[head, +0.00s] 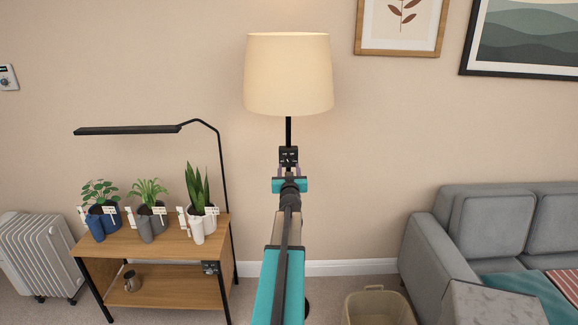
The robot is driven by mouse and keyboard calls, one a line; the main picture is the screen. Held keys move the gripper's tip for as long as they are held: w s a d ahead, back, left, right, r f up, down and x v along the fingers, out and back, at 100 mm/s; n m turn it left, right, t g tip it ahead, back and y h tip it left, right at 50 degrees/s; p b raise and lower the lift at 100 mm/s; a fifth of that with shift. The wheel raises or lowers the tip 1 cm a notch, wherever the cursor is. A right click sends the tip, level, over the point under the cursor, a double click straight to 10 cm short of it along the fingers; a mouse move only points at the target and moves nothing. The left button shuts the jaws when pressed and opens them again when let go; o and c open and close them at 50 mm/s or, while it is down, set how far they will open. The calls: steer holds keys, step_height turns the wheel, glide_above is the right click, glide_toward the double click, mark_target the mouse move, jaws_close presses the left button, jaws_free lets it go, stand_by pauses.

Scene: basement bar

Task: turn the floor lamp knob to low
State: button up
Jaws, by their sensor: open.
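The floor lamp has a cream shade (288,75), lit with a warm glow, on a thin black pole (288,130). A small black box with pale marks (289,154) sits on the pole below the shade and looks like the lamp's control. The knob's setting is too small to read. My arm reaches up from the bottom, in front of the pole. My gripper (289,171) is open just below and in front of the box, its fingers small and partly hidden by my wrist. I cannot tell whether it touches the knob.
A wooden plant stand (150,240) with several potted plants and a black overhead light (128,130) is at left, with a white radiator (40,255) beyond. A woven basket (378,306) and grey sofa (435,250) are at right.

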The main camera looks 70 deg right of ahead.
mark_target(289, 162)
steer(key=shift+x, duration=2)
steer(key=shift+d, duration=0.1)
steer(key=c, duration=1.1)
steer(key=shift+n, duration=0.3)
steer(key=shift+o, duration=0.2)
steer(key=o, duration=1.1)
steer(key=shift+c, duration=0.2)
